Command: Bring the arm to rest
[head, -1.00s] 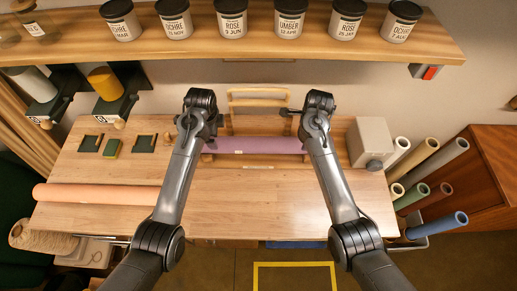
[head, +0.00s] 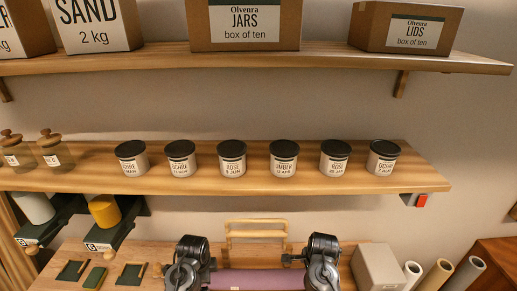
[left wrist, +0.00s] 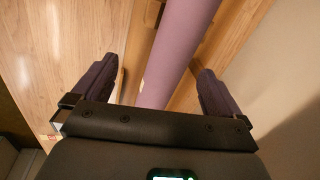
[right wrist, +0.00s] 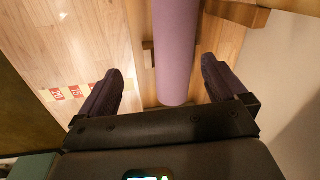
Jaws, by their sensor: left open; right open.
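A purple roll (head: 262,279) lies across the table at the bottom of the head view, between the ends of my two arms. In the left wrist view the roll (left wrist: 178,45) passes between the spread fingers of my open left gripper (left wrist: 154,78). In the right wrist view the roll (right wrist: 175,50) shows between the spread fingers of my open right gripper (right wrist: 162,77). A gap shows on both sides of the roll in both wrist views, and neither gripper holds it. My fingertips are not clear in the head view.
A shelf (head: 300,183) with several labelled jars (head: 232,158) runs above the table. Boxes (head: 410,28) stand on a higher shelf. A pale block (head: 378,268) and upright rolls (head: 436,275) are at right. Small green trays (head: 131,274) lie at left.

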